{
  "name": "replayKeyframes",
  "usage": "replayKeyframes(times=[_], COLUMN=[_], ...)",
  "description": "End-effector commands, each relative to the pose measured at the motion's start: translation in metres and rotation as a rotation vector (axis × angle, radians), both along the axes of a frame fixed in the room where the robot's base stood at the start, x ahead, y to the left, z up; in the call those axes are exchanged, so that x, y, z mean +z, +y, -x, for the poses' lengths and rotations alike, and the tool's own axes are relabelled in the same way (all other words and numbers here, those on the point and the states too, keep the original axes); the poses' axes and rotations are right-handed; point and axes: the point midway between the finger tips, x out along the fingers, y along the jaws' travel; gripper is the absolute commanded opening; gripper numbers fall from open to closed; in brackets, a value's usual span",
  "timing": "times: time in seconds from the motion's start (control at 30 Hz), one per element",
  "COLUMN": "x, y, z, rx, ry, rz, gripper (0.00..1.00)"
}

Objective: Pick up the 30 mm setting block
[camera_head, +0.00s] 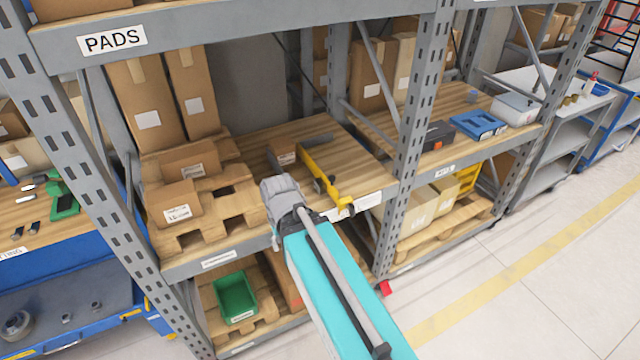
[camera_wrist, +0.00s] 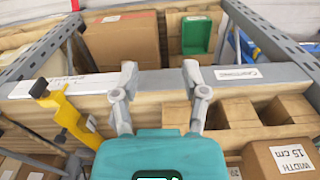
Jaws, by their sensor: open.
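No label reading 30 mm is legible, so I cannot tell which thing is the setting block. A small brown block with a white label (camera_head: 284,153) lies on the wooden shelf, behind my gripper in the head view. My gripper (camera_head: 280,190) is in front of the middle shelf, near its front edge. In the wrist view my gripper (camera_wrist: 160,68) is open, its two fingers apart with nothing held between them. The shelf's front beam (camera_wrist: 160,83) shows behind the fingers. Parts of the shelf are hidden by my arm.
A yellow tool (camera_head: 322,172) lies by the shelf edge, right of my gripper. Cartons (camera_head: 175,203) sit on a pallet to the left; one carton (camera_wrist: 285,163) reads "WIDTH 15 cm". A green bin (camera_head: 236,297) stands below. Rack uprights (camera_head: 412,130) flank the bay.

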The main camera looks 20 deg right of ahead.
Motion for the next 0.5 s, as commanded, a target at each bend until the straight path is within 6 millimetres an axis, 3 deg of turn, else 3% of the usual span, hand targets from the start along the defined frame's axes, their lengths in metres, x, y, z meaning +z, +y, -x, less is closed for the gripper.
replayKeyframes(times=[0.27,0.5], x=[0.0,0.0008], y=[0.0,-0.0026], z=[0.0001,-0.0064], rx=[0.0,0.026], ry=[0.0,-0.001], rz=[0.0,0.007], gripper=[0.57,1.0])
